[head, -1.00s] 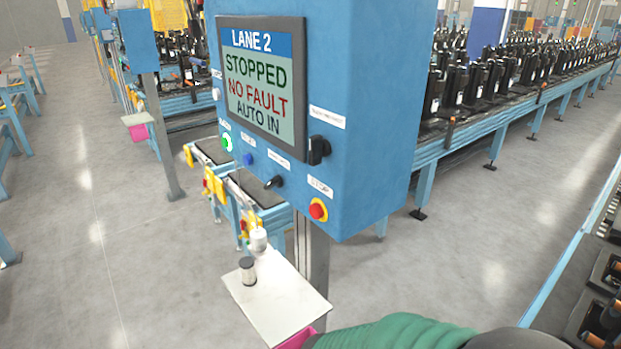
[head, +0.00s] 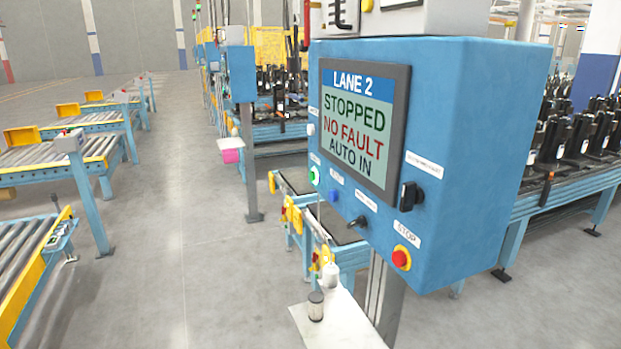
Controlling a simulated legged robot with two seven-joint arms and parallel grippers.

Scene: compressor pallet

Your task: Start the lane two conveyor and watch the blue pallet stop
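The blue lane two control box (head: 470,150) stands on a grey post at the centre right. Its screen (head: 364,125) reads LANE 2, STOPPED, NO FAULT, AUTO IN. A lit green button (head: 314,175) is at the lower left of the face, with a blue button (head: 334,195) beside it. A black lever switch (head: 358,222) is below the screen, and a black rotary switch (head: 411,196) is to the right. A red stop button (head: 401,258) on a yellow ring is at the lower right. I see no blue pallet that I can make out. Neither gripper is in view.
A small white shelf (head: 345,325) with a dark cup (head: 316,306) and a white bottle juts out below the box. Roller conveyors (head: 60,150) stand at the left. A conveyor with black units (head: 570,150) runs behind at the right. The grey floor at left centre is open.

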